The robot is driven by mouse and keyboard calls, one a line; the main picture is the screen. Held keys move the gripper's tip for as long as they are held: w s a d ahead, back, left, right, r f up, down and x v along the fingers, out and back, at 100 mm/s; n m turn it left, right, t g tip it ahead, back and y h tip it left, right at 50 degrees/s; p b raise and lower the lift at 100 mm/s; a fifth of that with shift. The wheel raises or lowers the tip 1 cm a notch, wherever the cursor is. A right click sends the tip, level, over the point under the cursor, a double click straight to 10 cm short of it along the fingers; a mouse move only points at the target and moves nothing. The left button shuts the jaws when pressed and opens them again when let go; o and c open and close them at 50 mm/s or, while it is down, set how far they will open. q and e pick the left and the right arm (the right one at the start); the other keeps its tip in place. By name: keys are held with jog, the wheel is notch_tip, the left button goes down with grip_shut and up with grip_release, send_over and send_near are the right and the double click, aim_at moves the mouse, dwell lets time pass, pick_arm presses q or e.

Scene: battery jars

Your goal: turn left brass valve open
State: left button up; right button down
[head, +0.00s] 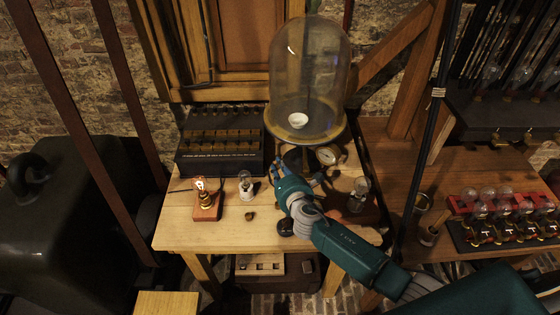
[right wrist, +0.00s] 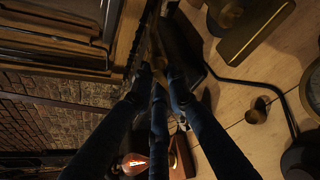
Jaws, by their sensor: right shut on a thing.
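The glass bell jar (head: 308,70) stands on a round base on the wooden table, with a small white cup inside it. My right gripper (head: 276,174) reaches in from the lower right to the left side of that base. In the right wrist view its dark fingers (right wrist: 161,76) close in on a small brass piece (right wrist: 176,77), which looks like the valve. The fingers hide most of it, so its turn angle cannot be told. My left gripper is in neither view.
A dark box with rows of brass terminals (head: 219,157) stands close left of my right gripper. A lit bulb on a red base (head: 206,205), a small unlit bulb (head: 246,186) and a round gauge (head: 328,155) are nearby. The front left table top (head: 185,236) is clear.

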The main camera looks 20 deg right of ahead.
jog(key=n+g+h, duration=0.1)
jog(key=n, duration=0.1)
jog(key=shift+a+n+h, duration=0.15)
jog(key=shift+n+h, duration=0.15)
jog(key=shift+h, duration=0.1)
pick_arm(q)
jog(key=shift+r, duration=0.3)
pick_arm(e)
jog(key=shift+a+f+n+g+h, duration=0.15)
jog(key=shift+n+g+h, duration=0.25)
jog(key=shift+n+h, duration=0.65)
jog(key=shift+n, duration=0.45)
jog(key=c, duration=1.7)
grip_release()
jog(key=shift+y, duration=0.25)
jog(key=v, duration=1.2)
jog(key=shift+f, duration=0.1)
